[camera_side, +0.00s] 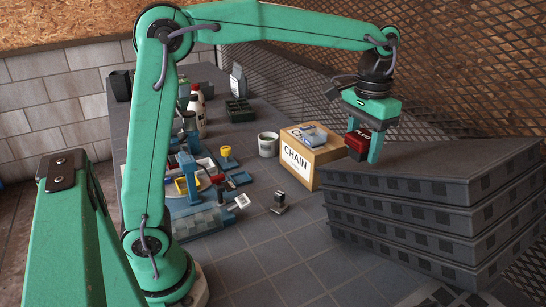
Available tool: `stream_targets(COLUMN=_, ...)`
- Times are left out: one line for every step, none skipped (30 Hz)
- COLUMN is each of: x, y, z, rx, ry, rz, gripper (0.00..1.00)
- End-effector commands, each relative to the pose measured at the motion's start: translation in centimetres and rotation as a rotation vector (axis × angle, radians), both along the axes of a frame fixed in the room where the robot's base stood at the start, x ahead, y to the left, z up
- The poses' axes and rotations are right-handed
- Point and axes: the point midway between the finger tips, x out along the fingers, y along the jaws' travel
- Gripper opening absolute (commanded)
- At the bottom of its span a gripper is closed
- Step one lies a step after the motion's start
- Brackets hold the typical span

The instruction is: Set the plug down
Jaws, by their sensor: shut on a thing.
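The plug is a red block with white lettering that reads PLUG (359,142). It is between the fingers of my gripper (362,150), which is shut on it. The gripper hangs down at the right of the side view, near the left end of a stack of dark grey slabs (430,180). The plug is at about the height of the stack's top, and I cannot tell whether it touches that surface. The near finger covers part of the plug's right side.
A cardboard box marked CHAIN (298,160) stands just left of the gripper, with a small packet (309,134) on top. A white mug (268,145) stands left of it. A small metal part (279,203) lies on open tiles. Bottles (196,105) and tools crowd the left.

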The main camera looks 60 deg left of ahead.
Motion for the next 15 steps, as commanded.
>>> stream_targets(x=0.0, y=0.0, z=0.1, rx=0.0, ry=-0.001, rz=0.0, gripper=0.23)
stream_targets(x=0.0, y=0.0, z=0.2, rx=0.0, ry=-0.001, rz=0.0, gripper=0.23)
stream_targets(x=0.0, y=0.0, z=0.3, rx=0.0, ry=-0.002, rz=0.0, gripper=0.23)
stream_targets(x=0.1, y=0.0, z=0.5, rx=0.0, ry=-0.002, rz=0.0, gripper=0.23)
stream_targets(x=0.1, y=0.0, z=0.6, rx=0.0, ry=-0.002, rz=0.0, gripper=0.23)
stream_targets(x=0.0, y=0.0, z=0.9, rx=0.0, ry=-0.002, rz=0.0, gripper=0.23)
stream_targets(x=0.1, y=0.0, z=1.1, rx=0.0, ry=-0.002, rz=0.0, gripper=0.23)
stream_targets(x=0.1, y=0.0, z=1.4, rx=-0.001, ry=-0.003, rz=0.0, gripper=0.23)
stream_targets(x=0.1, y=0.0, z=1.9, rx=-0.001, ry=-0.004, rz=0.0, gripper=0.23)
stream_targets(x=0.1, y=0.0, z=2.2, rx=-0.001, ry=-0.003, rz=0.0, gripper=0.23)
stream_targets(x=0.1, y=0.0, z=2.6, rx=-0.001, ry=-0.004, rz=0.0, gripper=0.23)
stream_targets(x=0.1, y=0.0, z=3.1, rx=-0.001, ry=-0.003, rz=0.0, gripper=0.23)
stream_targets(x=0.1, y=0.0, z=3.4, rx=0.0, ry=-0.003, rz=0.0, gripper=0.23)
stream_targets(x=0.1, y=0.0, z=3.7, rx=-0.001, ry=-0.004, rz=0.0, gripper=0.23)
stream_targets(x=0.1, y=0.0, z=4.2, rx=-0.001, ry=-0.003, rz=0.0, gripper=0.23)
